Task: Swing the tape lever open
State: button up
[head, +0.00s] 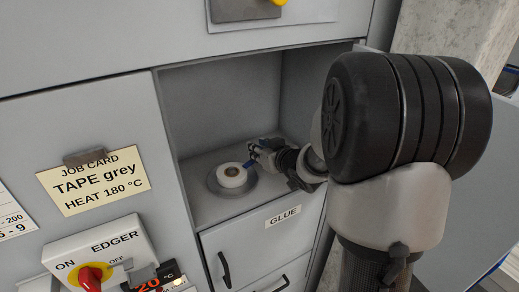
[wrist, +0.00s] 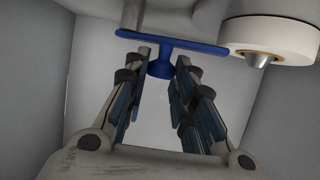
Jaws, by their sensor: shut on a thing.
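The tape lever is a blue bar (wrist: 185,42) with a blue knob (wrist: 160,68) in the wrist view. It runs from the left toward the white tape roll (wrist: 290,36), which sits on a spindle with a metal cone tip. In the head view the roll (head: 232,175) stands on a round grey base in the recess, and a small part of the blue lever (head: 248,164) shows beside it. My gripper (wrist: 163,62) is shut on the lever's knob, one finger on each side. In the head view my gripper (head: 258,152) is right of the roll; its fingertips are small there.
The recess (head: 215,110) has grey walls close around my gripper. Below it is a drawer marked GLUE (head: 283,216) with a dark handle. A job card (head: 92,184) reads TAPE grey, HEAT 180 °C. An edger switch box (head: 95,250) with a red knob is at lower left.

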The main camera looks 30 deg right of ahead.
jog(key=shift+d, duration=0.1)
grip_shut()
jog(key=shift+d+r+p, duration=0.1)
jog(key=shift+r+p, duration=0.1)
jog(key=shift+p, duration=0.55)
jog(key=y+p, duration=0.1)
jog(key=n+p, duration=0.1)
jog(key=p, duration=0.1)
jog(key=shift+s+d+r+n+y, duration=0.2)
jog(key=shift+s+n+y, duration=0.1)
jog(key=shift+y, duration=0.1)
jog(key=n+y+p, duration=0.2)
jog(key=p, duration=0.1)
jog(key=shift+s+d+g, duration=0.2)
jog(key=shift+d+g, duration=0.1)
jog(key=shift+d, duration=0.05)
jog(key=shift+s+d+f+n+y+p, duration=0.1)
jog(key=shift+f+n+y+p, duration=0.15)
jog(key=shift+n+y+p, duration=0.45)
jog(key=o, duration=0.9)
grip_release()
jog(key=shift+f, duration=0.15)
jog(key=shift+s+g, duration=0.1)
jog(key=shift+g, duration=0.2)
